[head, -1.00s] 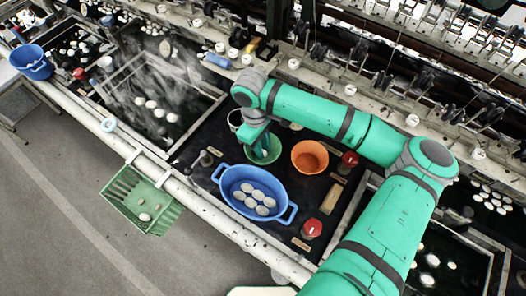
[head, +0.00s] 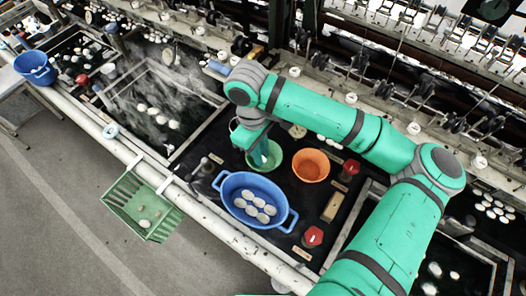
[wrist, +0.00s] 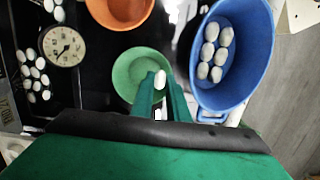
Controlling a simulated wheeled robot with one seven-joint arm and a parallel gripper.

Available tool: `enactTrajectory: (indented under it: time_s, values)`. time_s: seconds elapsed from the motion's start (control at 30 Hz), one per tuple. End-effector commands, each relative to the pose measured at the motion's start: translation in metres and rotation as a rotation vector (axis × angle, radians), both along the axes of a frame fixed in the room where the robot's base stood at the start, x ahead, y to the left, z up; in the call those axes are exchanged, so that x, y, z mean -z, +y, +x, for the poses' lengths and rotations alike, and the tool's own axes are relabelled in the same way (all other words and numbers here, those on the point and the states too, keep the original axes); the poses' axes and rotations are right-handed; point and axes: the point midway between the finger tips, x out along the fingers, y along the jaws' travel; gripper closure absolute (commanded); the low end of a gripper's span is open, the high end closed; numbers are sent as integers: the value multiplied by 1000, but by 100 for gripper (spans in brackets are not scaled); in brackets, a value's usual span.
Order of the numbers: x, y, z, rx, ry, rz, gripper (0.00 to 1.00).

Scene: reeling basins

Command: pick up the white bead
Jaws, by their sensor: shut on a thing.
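My gripper (wrist: 161,88) is shut on a small white bead (wrist: 160,77), which shows between its fingertips in the wrist view. The bead and fingers are over the green bowl (wrist: 124,81); their exact height above its bottom is unclear. In the head view my gripper (head: 261,153) reaches down at the green bowl (head: 277,161), and the bead cannot be made out there.
A blue two-handled basin (head: 228,203) holding several white cocoons stands close beside the green bowl. An orange bowl (head: 310,165) is on its other side. A round dial (wrist: 63,46) and loose cocoons lie farther left in the wrist view. A green basket (head: 140,207) hangs at the front edge.

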Motion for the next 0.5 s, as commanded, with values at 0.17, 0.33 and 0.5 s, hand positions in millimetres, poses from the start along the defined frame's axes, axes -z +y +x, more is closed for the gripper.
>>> enactTrajectory:
  time_s: [0.17,0.33,0.5]
  values:
    - [-28,8,-36,-6,-1,2,91]
    - [-43,15,-68,-4,-1,1,91]
    - [-53,20,-90,-3,0,1,91]
